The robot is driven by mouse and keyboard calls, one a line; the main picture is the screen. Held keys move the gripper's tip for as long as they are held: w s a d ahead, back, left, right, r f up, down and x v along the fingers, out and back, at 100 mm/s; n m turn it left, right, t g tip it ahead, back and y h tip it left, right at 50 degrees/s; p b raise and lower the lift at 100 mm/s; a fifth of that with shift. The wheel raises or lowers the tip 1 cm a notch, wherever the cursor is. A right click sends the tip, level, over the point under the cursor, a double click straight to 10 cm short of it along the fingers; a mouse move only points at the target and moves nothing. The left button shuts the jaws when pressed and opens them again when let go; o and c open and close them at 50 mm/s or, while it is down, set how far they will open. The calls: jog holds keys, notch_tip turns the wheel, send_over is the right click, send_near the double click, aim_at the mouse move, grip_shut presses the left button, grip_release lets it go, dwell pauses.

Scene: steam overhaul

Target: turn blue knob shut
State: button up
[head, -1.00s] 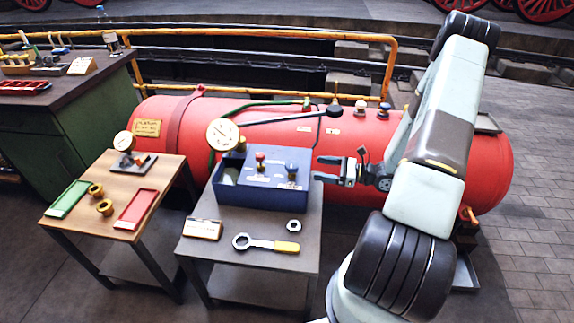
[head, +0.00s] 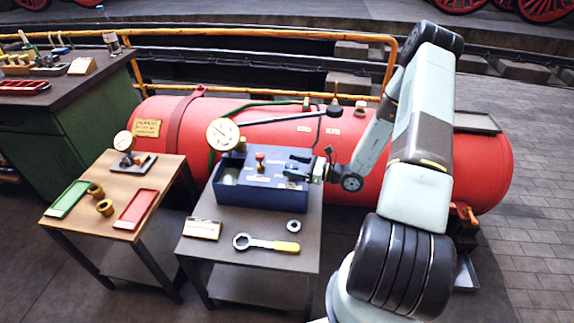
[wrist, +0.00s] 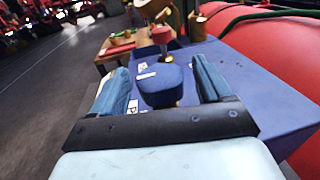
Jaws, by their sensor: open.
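The blue knob (wrist: 160,84) stands on top of the blue box (head: 240,194), near its right end. In the wrist view it sits between the two fingers of my gripper (wrist: 158,88), with a visible gap on each side. In the head view my gripper (head: 296,167) is open over the box's right end, level with the knob, and largely hides it. A red knob (head: 260,157) stands on the box to the left; it shows beyond the blue knob in the wrist view (wrist: 162,35). Small white labels lie beside the knobs.
A round gauge (head: 222,134) rises at the box's back left. A wrench (head: 266,244), a nut (head: 293,225) and a card (head: 203,229) lie on the grey table in front. The red boiler (head: 400,165) lies close behind. A wooden table (head: 148,170) stands left.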

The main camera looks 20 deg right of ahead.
jog(key=shift+x, duration=1.35)
jog(key=c, duration=1)
jog(key=shift+o, duration=0.2)
